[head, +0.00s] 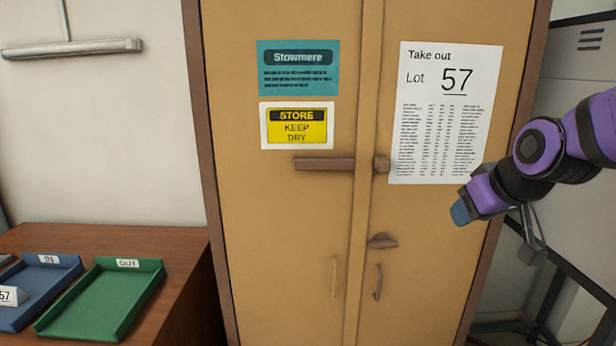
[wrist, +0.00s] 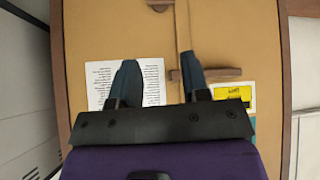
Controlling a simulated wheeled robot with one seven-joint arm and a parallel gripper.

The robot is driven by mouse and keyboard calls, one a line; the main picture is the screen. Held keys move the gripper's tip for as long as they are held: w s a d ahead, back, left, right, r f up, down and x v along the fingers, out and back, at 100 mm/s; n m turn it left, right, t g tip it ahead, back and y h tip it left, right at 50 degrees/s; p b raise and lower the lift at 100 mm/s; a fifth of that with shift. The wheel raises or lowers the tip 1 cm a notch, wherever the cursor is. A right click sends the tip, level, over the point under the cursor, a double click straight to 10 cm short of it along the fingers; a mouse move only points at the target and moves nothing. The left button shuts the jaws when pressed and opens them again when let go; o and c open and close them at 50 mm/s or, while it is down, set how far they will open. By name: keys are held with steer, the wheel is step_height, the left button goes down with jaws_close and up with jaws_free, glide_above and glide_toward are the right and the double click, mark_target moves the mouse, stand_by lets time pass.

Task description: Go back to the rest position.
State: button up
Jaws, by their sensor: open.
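My gripper (head: 461,212) is in front of the right side of a tan cabinet (head: 290,220) in the head view, below the paper on the right door. It is empty. In the wrist view its two dark blue fingers (wrist: 160,80) stand apart, pointing at the cabinet front, with nothing between them. My purple arm comes in from the right edge. The cabinet's two doors look shut. A brown horizontal bar (head: 325,164) is on the left door, with a small brown block (head: 381,164) to its right. A brown turn-piece (head: 382,241) sits lower on the right door.
A "Take out Lot 57" paper (head: 445,112) hangs on the right door. A wooden table (head: 185,262) at lower left bears a blue IN tray (head: 60,262) with a "57" card (head: 10,295) and an empty green OUT tray (head: 105,300). A dark stand (head: 555,290) is at right.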

steer(key=s+d+r+m+g, duration=0.1)
steer(key=s+r, duration=0.1)
steer(key=s, duration=0.6)
steer(key=s+d+r+m+g+h, duration=0.1)
steer(key=s+r, duration=0.1)
steer(key=s, duration=0.7)
steer(key=shift+s+r+m+g, duration=0.15)
steer(key=shift+s+m+g, duration=0.15)
steer(key=shift+m, duration=0.1)
steer(key=shift+d, duration=0.1)
